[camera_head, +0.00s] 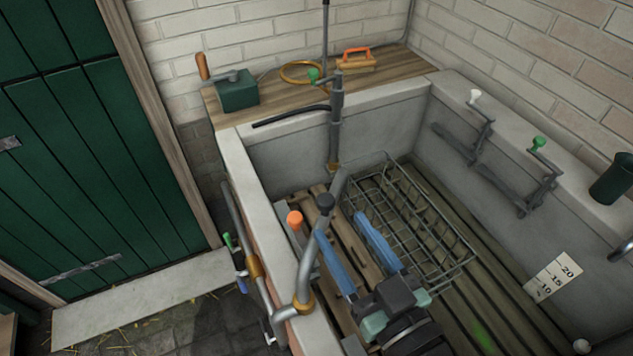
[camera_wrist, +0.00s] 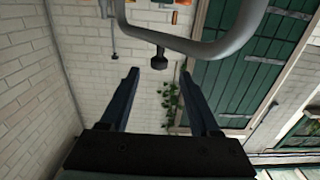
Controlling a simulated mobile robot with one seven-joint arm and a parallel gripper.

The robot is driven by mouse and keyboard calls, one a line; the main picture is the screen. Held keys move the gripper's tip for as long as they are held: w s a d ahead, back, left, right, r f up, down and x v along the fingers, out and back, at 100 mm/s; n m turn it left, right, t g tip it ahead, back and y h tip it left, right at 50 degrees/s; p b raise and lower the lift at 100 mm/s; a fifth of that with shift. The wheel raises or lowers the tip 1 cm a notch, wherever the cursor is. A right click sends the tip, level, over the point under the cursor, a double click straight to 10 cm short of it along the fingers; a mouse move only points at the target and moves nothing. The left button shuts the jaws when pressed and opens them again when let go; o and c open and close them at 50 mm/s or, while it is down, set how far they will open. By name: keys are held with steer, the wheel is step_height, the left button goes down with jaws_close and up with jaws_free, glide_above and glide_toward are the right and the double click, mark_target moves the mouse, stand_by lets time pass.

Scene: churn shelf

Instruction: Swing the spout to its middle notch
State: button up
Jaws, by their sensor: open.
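In the wrist view my gripper (camera_wrist: 159,73) shows no clear contact with the knob. I cannot make out the notches.
A wire basket (camera_head: 415,225) lies in the trough right of my gripper. An orange-topped handle (camera_head: 295,217) stands close left of the spout. A standing pipe (camera_head: 336,125) with a black side arm is at the back. Cranks (camera_head: 540,180) line the right wall.

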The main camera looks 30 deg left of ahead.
mark_target(321, 196)
steer(key=p+x, duration=0.2)
steer(key=x, duration=0.7)
steer(key=shift+w+a, duration=0.3)
steer(key=shift+c, duration=0.3)
jaws_close()
stand_by(0.6)
